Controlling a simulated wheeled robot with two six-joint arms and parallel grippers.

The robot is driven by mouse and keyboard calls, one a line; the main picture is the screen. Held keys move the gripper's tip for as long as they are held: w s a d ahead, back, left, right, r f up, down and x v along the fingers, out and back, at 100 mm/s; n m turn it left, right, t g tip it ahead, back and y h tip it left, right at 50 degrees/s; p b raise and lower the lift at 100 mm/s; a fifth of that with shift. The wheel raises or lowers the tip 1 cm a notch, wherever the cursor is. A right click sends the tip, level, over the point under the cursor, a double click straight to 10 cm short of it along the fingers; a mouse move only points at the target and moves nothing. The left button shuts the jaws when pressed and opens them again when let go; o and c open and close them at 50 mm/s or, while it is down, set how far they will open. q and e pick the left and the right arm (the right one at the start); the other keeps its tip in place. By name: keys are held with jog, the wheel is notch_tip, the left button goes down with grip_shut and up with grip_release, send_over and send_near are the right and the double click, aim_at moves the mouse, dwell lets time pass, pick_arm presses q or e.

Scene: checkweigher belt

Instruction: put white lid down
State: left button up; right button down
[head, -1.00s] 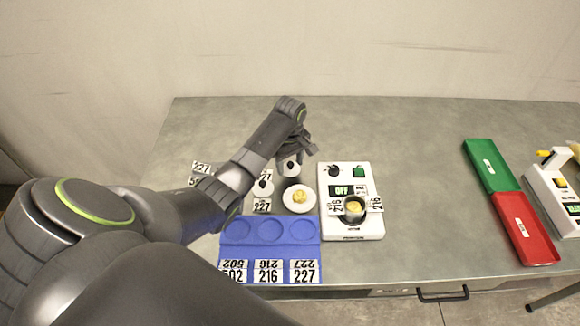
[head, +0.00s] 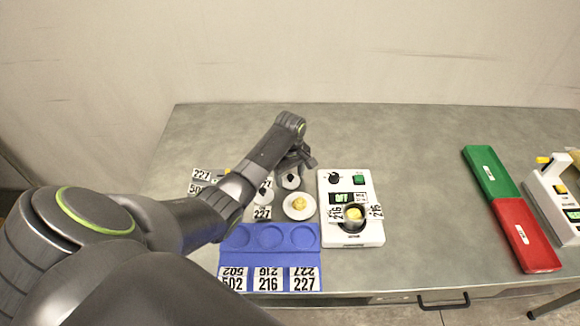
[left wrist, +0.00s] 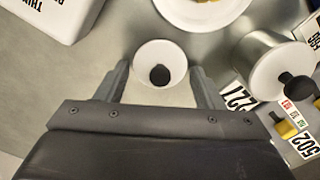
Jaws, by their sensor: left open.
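The white lid (left wrist: 143,55) with a black knob lies between the fingers of my left gripper (left wrist: 159,73) in the left wrist view. The fingers are open, with a narrow gap on each side of the lid. In the head view the lid (head: 290,183) shows just below the left gripper (head: 297,170), left of the white device, and is partly covered by the hand. It looks to be at the table surface, though its underside is hidden. My right gripper is not in view.
A white dish (head: 289,211) with a yellow lump is just in front. The white device (head: 349,182) is to the right, the blue three-recess tray (head: 270,254) nearer. Beyond the device, the table is clear.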

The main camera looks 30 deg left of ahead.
aim_at(290, 176)
pick_arm(q)
notch_tip(290, 176, up, 12)
dwell(0.4)
jog(key=shift+f, duration=0.1)
dwell(0.4)
